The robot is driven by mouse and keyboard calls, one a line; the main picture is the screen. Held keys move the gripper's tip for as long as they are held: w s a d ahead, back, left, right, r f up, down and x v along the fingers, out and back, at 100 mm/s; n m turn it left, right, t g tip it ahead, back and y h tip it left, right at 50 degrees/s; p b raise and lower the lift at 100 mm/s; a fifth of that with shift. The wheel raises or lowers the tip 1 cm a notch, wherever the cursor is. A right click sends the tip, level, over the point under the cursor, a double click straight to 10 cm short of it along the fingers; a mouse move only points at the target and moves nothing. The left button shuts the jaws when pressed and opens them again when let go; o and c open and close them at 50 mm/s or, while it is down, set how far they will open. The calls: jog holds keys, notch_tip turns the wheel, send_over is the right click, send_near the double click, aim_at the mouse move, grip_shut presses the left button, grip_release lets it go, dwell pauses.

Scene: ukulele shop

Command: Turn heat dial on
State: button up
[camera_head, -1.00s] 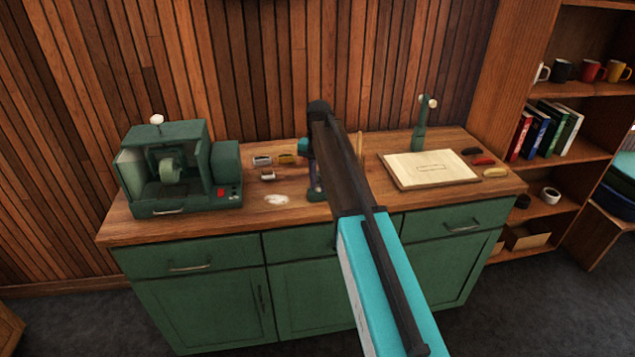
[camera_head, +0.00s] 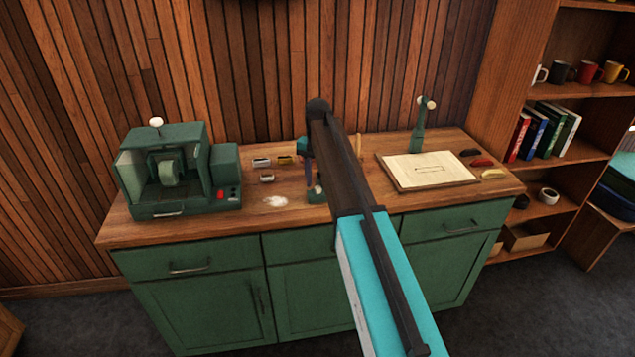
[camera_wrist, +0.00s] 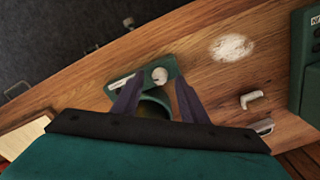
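In the wrist view a pale round dial (camera_wrist: 160,75) sits on a small green base (camera_wrist: 172,66) with a white label beside it. My gripper (camera_wrist: 159,80) is over it with two dark purple fingers apart, one on each side of the dial. Gaps show between fingers and dial, so it is open and empty. A green rounded body (camera_wrist: 152,106) of the same device lies between the fingers. In the head view part of the green base (camera_head: 317,192) shows below one finger of my gripper (camera_head: 309,168); my arm hides the dial there.
A green machine (camera_head: 165,175) with a red button stands at the left of the wooden counter (camera_head: 250,222). A white powder patch (camera_head: 275,201) and small blocks lie near the device. A pale board (camera_head: 430,168) and green stand (camera_head: 417,138) are at the right.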

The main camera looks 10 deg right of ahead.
aim_at(318, 187)
notch_tip(318, 187, up, 13)
jog(key=p, duration=0.6)
jog(key=shift+f, duration=0.15)
